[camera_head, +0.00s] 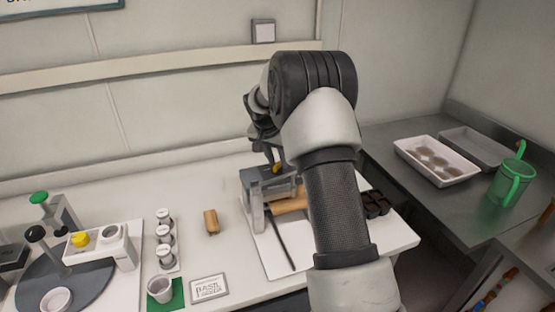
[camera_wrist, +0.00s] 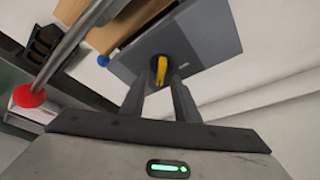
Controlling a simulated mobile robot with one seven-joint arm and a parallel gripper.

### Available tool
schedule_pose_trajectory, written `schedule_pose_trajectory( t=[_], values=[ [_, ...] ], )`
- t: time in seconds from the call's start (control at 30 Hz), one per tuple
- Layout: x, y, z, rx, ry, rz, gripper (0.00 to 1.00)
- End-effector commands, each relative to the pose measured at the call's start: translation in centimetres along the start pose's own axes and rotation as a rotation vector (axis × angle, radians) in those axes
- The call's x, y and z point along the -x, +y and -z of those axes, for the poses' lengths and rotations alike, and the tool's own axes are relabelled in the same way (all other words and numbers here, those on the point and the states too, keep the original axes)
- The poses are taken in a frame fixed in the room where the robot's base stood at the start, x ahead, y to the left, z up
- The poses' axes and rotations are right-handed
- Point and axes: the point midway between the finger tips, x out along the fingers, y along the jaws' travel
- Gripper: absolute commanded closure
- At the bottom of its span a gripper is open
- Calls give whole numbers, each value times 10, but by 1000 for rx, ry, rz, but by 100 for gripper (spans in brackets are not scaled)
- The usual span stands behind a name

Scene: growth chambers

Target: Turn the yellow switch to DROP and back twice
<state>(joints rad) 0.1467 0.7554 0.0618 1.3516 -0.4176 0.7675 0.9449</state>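The yellow switch (camera_wrist: 161,70) is a small lever on a dark round base, set in the face of a grey box (camera_wrist: 205,45). In the wrist view my gripper (camera_wrist: 160,82) points at it, with one dark finger on each side of the lever. The fingers stand apart, and I see a gap beside the lever; whether the tips touch its base I cannot tell. In the head view my arm hides part of the grey box (camera_head: 250,182), and a bit of the yellow switch (camera_head: 278,168) shows beside my gripper (camera_head: 270,160). The switch's markings are too small to read.
A wooden cylinder (camera_head: 211,221), white cups and a sign (camera_head: 209,289) stand to the left.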

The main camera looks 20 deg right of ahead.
Motion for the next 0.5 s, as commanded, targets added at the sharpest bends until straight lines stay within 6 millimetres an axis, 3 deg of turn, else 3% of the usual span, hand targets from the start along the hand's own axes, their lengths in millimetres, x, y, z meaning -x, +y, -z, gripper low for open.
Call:
schedule_pose_trajectory(
  t=[0.27, 0.43, 0.5],
  values=[
    [-2, 0, 0, 0, 1, 0, 72],
    [-2, 0, 0, 0, 1, 0, 97],
    [-2, 0, 0, 0, 1, 0, 100]
  ],
)
